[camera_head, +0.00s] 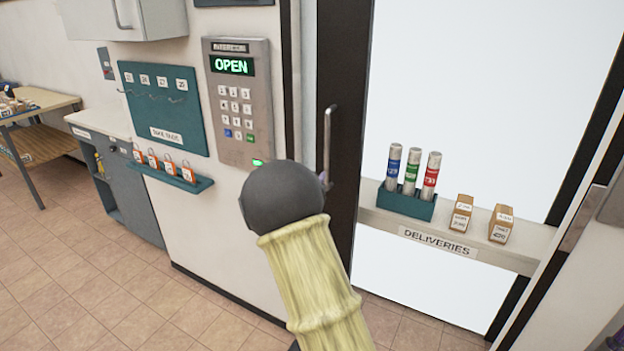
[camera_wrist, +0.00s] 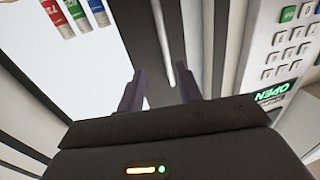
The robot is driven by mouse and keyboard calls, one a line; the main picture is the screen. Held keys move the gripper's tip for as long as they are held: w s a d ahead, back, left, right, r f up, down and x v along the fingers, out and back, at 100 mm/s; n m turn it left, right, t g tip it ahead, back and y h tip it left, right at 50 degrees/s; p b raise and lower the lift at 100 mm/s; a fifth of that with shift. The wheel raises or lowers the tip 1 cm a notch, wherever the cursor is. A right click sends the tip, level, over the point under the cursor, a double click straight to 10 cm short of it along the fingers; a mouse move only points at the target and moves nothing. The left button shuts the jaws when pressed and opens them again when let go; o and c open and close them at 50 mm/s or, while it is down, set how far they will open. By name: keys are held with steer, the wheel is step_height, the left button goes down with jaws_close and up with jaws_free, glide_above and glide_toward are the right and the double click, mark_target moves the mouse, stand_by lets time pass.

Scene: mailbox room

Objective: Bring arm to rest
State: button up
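My arm (camera_head: 310,275), with a pale yellow sleeve and a dark rounded wrist, reaches up from the bottom centre in the head view. Its wrist hides most of my gripper. In the wrist view my gripper (camera_wrist: 163,80) has two dark purple fingers spread apart with nothing clamped between them. The metal door handle (camera_head: 328,140) is just beyond my wrist in the head view. In the wrist view the handle (camera_wrist: 162,40) runs down toward the gap between the fingers. I cannot tell whether the fingers touch it.
The keypad panel (camera_head: 237,105) reads OPEN, left of the dark door frame (camera_head: 343,110). A teal shelf (camera_head: 170,176) holds orange tags. On the right, a deliveries shelf (camera_head: 440,246) holds three coloured tubes and two small boxes. Tiled floor (camera_head: 100,290) lies clear at lower left.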

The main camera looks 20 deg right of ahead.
steer(key=s+a+f+n+g+y+p, duration=0.25)
steer(key=s+a+y, duration=0.25)
steer(key=s, duration=0.3)
steer(key=s+a+f+n+g+y+p, duration=0.1)
steer(key=s+a+n+g+y+p, duration=0.15)
steer(key=s+a+y, duration=0.4)
steer(key=s+f+n+g+p, duration=0.1)
steer(key=s+g, duration=0.5)
steer(key=s, duration=1.5)
steer(key=shift+s+a+n+g+p, duration=0.15)
steer(key=shift+a+n+g+p, duration=0.3)
steer(key=shift+n, duration=0.35)
steer(key=shift+f+h, duration=0.1)
steer(key=shift+h, duration=0.15)
